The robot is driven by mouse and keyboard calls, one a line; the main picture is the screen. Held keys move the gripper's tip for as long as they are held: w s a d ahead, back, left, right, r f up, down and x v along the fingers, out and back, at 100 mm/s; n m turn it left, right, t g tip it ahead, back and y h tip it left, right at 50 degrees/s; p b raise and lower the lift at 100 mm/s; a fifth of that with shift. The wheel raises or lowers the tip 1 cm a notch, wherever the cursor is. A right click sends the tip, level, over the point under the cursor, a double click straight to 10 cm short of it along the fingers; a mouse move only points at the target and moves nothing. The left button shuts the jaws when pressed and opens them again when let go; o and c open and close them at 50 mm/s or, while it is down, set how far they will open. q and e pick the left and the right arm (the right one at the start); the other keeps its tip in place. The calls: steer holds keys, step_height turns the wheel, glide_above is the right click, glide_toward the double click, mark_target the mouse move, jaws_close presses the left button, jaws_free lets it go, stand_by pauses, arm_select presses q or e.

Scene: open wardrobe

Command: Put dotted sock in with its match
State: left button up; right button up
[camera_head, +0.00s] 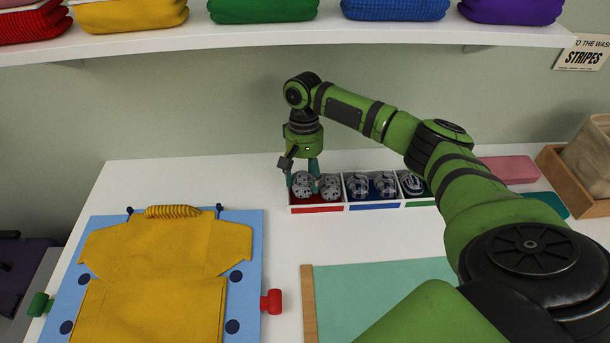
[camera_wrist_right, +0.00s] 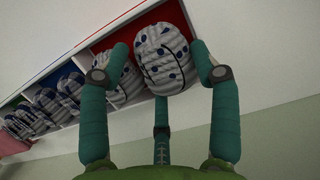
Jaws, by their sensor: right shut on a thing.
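My right gripper (camera_head: 305,176) is shut on a rolled dotted sock (camera_head: 301,184) at the red compartment (camera_head: 318,209) of the sock box. In the right wrist view the fingers (camera_wrist_right: 159,66) stand either side of the held dotted sock (camera_wrist_right: 163,58), white-grey with dark blue dots. A second dotted sock (camera_head: 330,185) lies beside it in the red compartment; it also shows in the right wrist view (camera_wrist_right: 121,77). I cannot tell whether the held sock touches the compartment floor. My left gripper is not in view.
The blue compartment (camera_head: 373,206) holds two patterned socks (camera_head: 384,185), with a striped sock (camera_head: 411,183) further right. A yellow garment (camera_head: 160,255) lies on a blue folding board (camera_head: 250,230). A shelf (camera_head: 300,38) with folded clothes hangs above. A wooden crate (camera_head: 560,170) stands right.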

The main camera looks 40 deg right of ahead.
mark_target(305, 176)
steer(key=shift+f+p, duration=0.3)
steer(key=shift+f, duration=0.3)
stand_by(0.4)
steer(key=o, duration=0.9)
steer(key=shift+r, duration=0.1)
steer(key=shift+o, duration=0.6)
steer(key=p+v, duration=0.3)
steer(key=s+p+v, duration=0.1)
steer(key=p+v, duration=0.2)
steer(key=p, duration=0.1)
steer(key=a+p+v, duration=0.1)
steer(key=p+v, duration=0.1)
steer(key=p, duration=0.2)
steer(key=shift+s+d+r, duration=0.1)
steer(key=shift+s+r, duration=0.1)
steer(key=shift+r, duration=0.4)
steer(key=shift+f, duration=0.1)
